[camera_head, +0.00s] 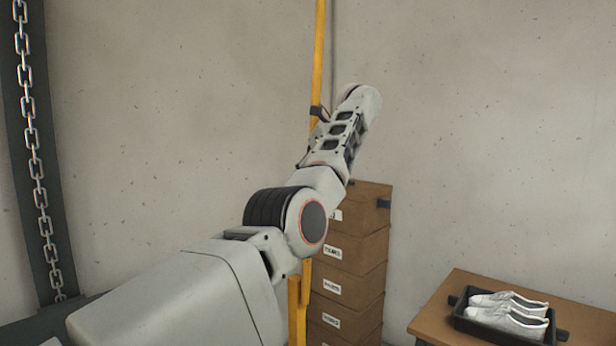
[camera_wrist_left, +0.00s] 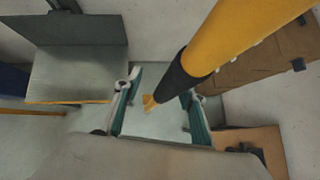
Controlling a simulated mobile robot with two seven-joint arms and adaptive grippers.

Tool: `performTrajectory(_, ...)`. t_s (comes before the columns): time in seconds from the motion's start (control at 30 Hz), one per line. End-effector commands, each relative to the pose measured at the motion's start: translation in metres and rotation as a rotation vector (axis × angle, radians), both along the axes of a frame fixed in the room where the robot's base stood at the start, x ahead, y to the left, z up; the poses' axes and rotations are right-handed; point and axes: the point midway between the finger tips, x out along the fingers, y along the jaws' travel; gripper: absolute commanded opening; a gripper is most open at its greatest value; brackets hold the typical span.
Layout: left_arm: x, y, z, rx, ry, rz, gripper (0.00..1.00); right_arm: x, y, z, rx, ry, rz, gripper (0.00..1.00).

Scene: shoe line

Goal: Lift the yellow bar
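The yellow bar (camera_head: 319,50) stands nearly upright against the wall in the head view. In the left wrist view the yellow bar (camera_wrist_left: 238,40) runs from the top right toward the middle, with a black band (camera_wrist_left: 178,78) near the gripper. My left gripper (camera_wrist_left: 160,95) has its two green-lined fingers apart. The bar's black part overlaps the right finger, and a gap shows beside the left finger. In the head view my left arm reaches up to the bar, with the gripper (camera_head: 317,122) partly hidden at it. My right gripper is not in view.
A stack of brown boxes (camera_head: 349,246) stands behind my arm. A wooden table (camera_head: 437,322) at the lower right bears a black tray (camera_head: 461,320) with white shoes (camera_head: 508,312). A chain (camera_head: 34,140) hangs on a dark post at the left.

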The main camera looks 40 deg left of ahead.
Motion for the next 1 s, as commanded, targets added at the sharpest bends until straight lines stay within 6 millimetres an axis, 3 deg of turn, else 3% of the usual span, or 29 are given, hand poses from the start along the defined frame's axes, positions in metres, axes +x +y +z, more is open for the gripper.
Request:
performTrajectory(0.23,-0.002,-0.005,0.008,0.003,-0.004,0.002,0.38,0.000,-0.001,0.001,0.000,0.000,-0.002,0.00)
performTrajectory(0.5,-0.009,-0.037,0.041,0.002,-0.002,-0.002,0.38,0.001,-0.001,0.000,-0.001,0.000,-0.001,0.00)
performTrajectory(1.0,-0.012,-0.052,0.053,0.000,0.000,0.000,0.38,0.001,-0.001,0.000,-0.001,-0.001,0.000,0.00)
